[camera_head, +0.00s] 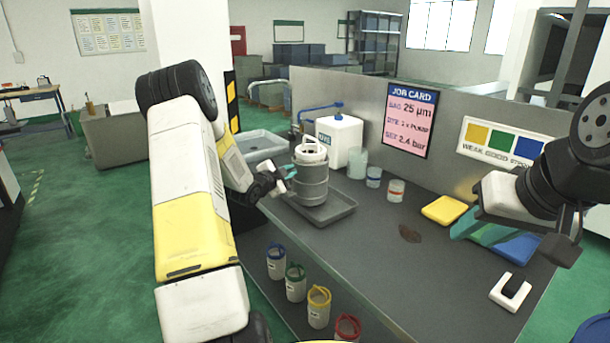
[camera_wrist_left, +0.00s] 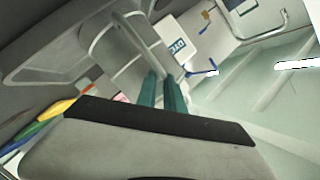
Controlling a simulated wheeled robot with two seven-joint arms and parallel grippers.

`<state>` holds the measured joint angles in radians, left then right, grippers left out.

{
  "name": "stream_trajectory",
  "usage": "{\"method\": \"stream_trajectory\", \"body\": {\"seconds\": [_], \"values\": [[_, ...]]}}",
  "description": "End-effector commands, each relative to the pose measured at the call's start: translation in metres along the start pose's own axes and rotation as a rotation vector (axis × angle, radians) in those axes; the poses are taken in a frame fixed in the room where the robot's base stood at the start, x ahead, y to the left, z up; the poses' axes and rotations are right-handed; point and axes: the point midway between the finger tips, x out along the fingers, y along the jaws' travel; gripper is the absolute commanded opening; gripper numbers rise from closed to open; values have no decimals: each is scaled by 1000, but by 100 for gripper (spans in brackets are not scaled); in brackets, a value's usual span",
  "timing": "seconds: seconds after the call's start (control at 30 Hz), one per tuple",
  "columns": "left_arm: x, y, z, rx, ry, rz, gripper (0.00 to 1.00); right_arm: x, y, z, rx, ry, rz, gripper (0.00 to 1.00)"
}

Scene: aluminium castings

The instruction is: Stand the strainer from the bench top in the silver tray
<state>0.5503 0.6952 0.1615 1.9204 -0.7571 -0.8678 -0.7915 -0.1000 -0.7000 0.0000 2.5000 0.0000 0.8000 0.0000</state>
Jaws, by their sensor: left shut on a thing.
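The strainer (camera_head: 311,182) is a grey metal cylinder with bands and a white looped top. It looks upright over the silver tray (camera_head: 338,213) on the bench; whether its base rests there or hangs just above it I cannot tell. My left gripper (camera_head: 290,173) is shut on the strainer at its upper left side. In the left wrist view its two teal fingers (camera_wrist_left: 163,92) are close together beside a grey curved part; the exact contact is hard to make out. My right gripper (camera_head: 482,232) is over the bench's right side, away from the strainer; its finger gap is unclear.
A white box (camera_head: 340,138) and pale cups (camera_head: 396,190) stand behind the tray. A grey basin (camera_head: 262,146) is at the far left. A yellow tile (camera_head: 444,209) and a dark patch (camera_head: 410,233) lie to the right. Several white pails with coloured rims (camera_head: 318,308) stand below the bench edge.

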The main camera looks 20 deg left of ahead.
Motion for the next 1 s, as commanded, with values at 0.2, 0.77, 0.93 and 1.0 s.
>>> {"method": "stream_trajectory", "body": {"seconds": [0.2, 0.77, 0.93, 1.0], "values": [[3, 8, 6, 1, 4, -5, 0, 0, 0, 0, 0, 0, 0, 36], [3, 11, 8, 0, 1, -1, 34, 0, 0, 0, 0, 0, 0, 36], [-7, 8, 7, 1, 0, -2, 34, 0, 0, 0, 0, 0, 0, 36], [-18, 8, 8, 0, -1, -2, 34, 0, 0, 0, 0, 0, 0, 36]]}}
